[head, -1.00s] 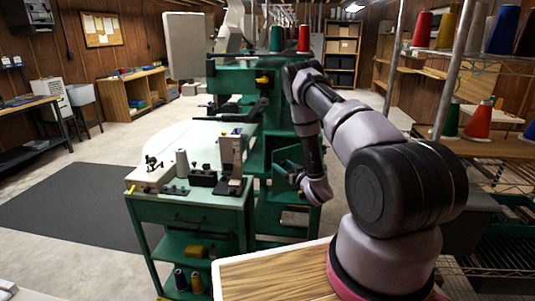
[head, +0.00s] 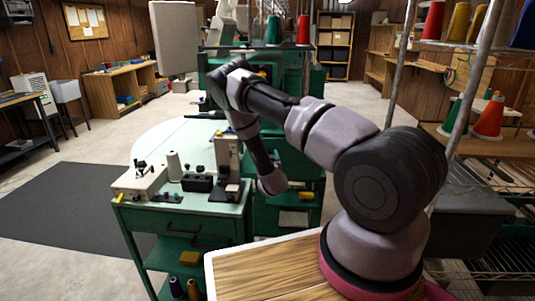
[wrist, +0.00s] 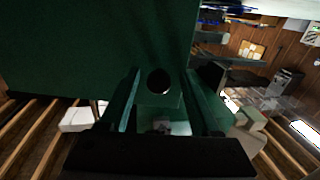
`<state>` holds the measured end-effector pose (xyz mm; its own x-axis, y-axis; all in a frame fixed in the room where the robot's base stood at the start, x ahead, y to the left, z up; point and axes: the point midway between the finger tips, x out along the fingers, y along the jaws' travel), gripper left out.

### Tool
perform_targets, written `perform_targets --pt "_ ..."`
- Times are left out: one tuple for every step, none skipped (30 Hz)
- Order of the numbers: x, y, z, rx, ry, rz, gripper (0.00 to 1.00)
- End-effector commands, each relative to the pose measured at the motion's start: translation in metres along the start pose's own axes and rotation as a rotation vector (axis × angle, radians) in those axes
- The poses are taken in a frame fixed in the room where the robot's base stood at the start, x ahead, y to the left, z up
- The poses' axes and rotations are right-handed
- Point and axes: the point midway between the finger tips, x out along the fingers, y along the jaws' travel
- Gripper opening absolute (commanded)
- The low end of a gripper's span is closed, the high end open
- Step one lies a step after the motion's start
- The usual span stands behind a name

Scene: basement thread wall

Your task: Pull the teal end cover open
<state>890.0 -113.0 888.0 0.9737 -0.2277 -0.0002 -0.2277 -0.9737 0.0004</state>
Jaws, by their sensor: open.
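A broad dark teal-green panel (wrist: 90,45), which looks like the end cover, fills the upper left of the wrist view. A dark round spot (wrist: 159,81), a hole or knob, sits low on it. My gripper (wrist: 160,76) is open, with one finger on each side of that spot; I cannot tell whether the fingers touch the panel. In the head view the green machine (head: 285,85) stands behind my arm. My arm hides the gripper and the cover's exact place there.
A green cart (head: 180,217) with small fixtures and a thread cone on top stands left of my arm. A wire shelf with thread cones (head: 489,118) is on the right. A dark mat (head: 70,205) lies on open floor at left.

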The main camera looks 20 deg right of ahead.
Motion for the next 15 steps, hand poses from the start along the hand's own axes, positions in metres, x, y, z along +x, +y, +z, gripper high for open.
perform_targets --pt "0.0 0.0 0.0 0.0 0.0 0.001 0.64" --pt "0.0 0.0 0.0 0.0 0.0 0.001 0.64" --pt "0.0 0.0 0.0 0.0 0.0 0.001 0.64" --pt "0.0 0.0 0.0 0.0 0.0 0.001 0.64" --pt "0.0 0.0 0.0 0.0 0.0 0.001 0.64" --pt "0.0 0.0 0.0 0.0 0.0 0.002 0.64" --pt "0.0 0.0 0.0 0.0 0.0 0.002 0.64" --pt "0.0 0.0 0.0 0.0 0.0 0.001 0.64" --pt "-0.001 0.0 0.0 0.0 0.0 0.001 0.64" --pt "-0.003 0.0 0.0 0.0 0.0 0.001 0.64" --pt "-0.004 0.0 0.0 0.0 -0.001 0.001 0.64" --pt "-0.007 0.0 0.0 0.0 0.0 0.001 0.64" --pt "-0.009 0.0 0.0 0.001 -0.001 0.002 0.64" --pt "-0.011 0.001 0.0 0.001 -0.001 0.002 0.64" --pt "-0.014 0.001 0.0 0.0 -0.001 0.001 0.64"
